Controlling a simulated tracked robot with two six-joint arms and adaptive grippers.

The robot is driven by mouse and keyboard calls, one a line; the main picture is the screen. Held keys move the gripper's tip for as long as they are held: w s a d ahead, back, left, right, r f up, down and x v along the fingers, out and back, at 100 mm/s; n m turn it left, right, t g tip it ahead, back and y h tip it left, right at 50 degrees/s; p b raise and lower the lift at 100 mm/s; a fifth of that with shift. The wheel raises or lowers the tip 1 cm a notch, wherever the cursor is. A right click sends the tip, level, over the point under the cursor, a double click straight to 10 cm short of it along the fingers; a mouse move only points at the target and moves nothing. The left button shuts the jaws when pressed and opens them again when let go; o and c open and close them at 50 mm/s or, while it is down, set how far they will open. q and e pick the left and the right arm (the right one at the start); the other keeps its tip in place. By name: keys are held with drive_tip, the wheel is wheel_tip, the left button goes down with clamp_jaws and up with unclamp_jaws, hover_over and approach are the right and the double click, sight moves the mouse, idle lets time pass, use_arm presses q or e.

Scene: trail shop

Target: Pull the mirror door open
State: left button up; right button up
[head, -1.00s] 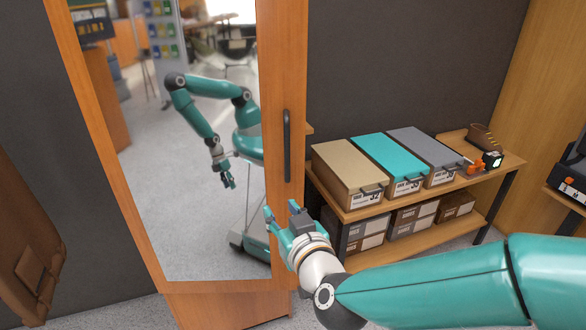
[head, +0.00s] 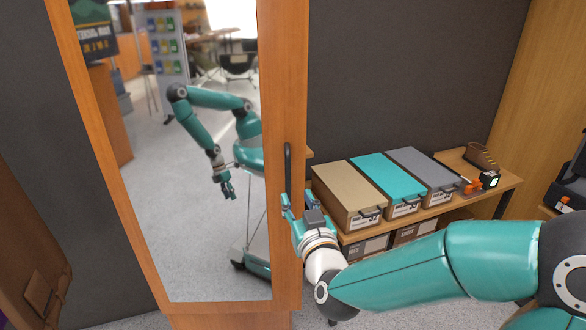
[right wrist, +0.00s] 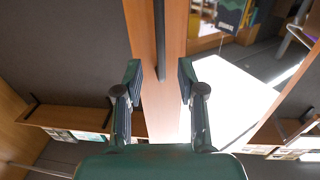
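The mirror door (head: 290,90) has a wooden frame around a tall mirror and fills the left-centre of the head view. Its dark vertical bar handle (head: 288,165) is on the right frame strip and also shows in the right wrist view (right wrist: 160,40). My right gripper (head: 296,203) is at the lower end of the handle. In the right wrist view my right gripper (right wrist: 160,82) has its fingers apart, on either side of the handle's line, with no visible contact. My left arm shows only as a reflection in the mirror; its finger state is unclear.
Right of the door stands a low wooden shelf (head: 490,200) with tan, teal and grey boxes (head: 385,180) on top and more boxes below. A brown bag (head: 30,270) is at the left edge. Dark wall lies behind the shelf.

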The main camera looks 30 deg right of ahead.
sight(289, 182)
drive_tip(key=p+x, duration=0.1)
drive_tip(key=x, duration=0.7)
drive_tip(key=shift+w+d+f+p, duration=0.15)
drive_tip(key=shift+w+p, duration=0.1)
drive_tip(key=shift+p, duration=0.15)
clamp_jaws()
